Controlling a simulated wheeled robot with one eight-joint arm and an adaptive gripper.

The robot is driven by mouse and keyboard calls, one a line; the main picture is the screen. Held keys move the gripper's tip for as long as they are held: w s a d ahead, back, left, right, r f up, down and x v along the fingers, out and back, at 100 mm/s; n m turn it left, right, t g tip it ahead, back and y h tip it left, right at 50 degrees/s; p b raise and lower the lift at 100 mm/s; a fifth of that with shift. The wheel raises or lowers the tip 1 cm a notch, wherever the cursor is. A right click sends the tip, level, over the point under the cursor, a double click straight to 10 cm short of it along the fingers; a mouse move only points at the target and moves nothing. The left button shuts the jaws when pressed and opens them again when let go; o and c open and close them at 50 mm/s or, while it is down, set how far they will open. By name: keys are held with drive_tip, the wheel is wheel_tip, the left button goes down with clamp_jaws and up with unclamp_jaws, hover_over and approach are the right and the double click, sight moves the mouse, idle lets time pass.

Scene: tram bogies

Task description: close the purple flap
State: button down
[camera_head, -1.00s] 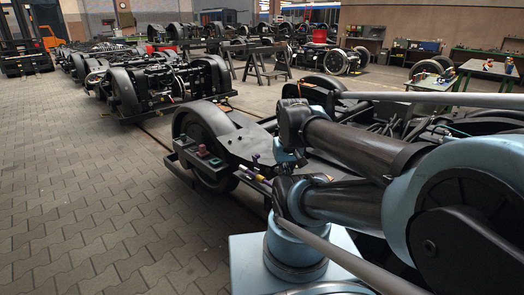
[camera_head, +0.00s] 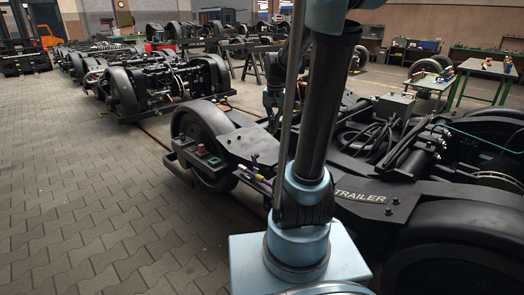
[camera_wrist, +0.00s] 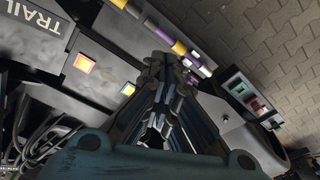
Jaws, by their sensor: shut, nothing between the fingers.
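A row of coloured pieces runs along the bogie's edge, purple, yellow and white. In the wrist view, one purple piece (camera_wrist: 163,37) lies just above my gripper's fingertips and another purple piece sits further right. I cannot tell which one is the flap, nor how far open it is. In the head view, a small purple piece (camera_head: 255,157) stands on the near bogie's frame. My gripper (camera_wrist: 168,66) is shut and empty, pointing towards the row. Its fingers cover part of the row.
The near bogie's dark frame (camera_head: 371,197) bears the word TRAILER. Red and green boxes (camera_wrist: 247,96) sit on a bracket right of my fingers. Lit yellow-orange squares (camera_wrist: 85,63) lie to the left. The paved floor (camera_head: 90,210) at left is clear.

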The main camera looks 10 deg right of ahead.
drive_tip(key=w+d+f+m, duration=0.15)
drive_tip(key=w+f, duration=0.25)
drive_tip(key=w, duration=0.4)
drive_tip(key=w+f+m+g, duration=0.1)
drive_tip(key=w+f+m, duration=0.15)
drive_tip(key=w, duration=0.55)
drive_tip(key=w+d+f+m, duration=0.1)
drive_tip(key=w+f, duration=0.4)
drive_tip(key=w, duration=0.3)
drive_tip(key=s+a+f, duration=0.2)
drive_tip(key=a+f, duration=0.1)
drive_tip(key=f, duration=0.6)
drive_tip(key=shift+s+a+f, duration=0.2)
drive_tip(key=shift+a+f, duration=0.1)
drive_tip(key=shift+f, duration=0.1)
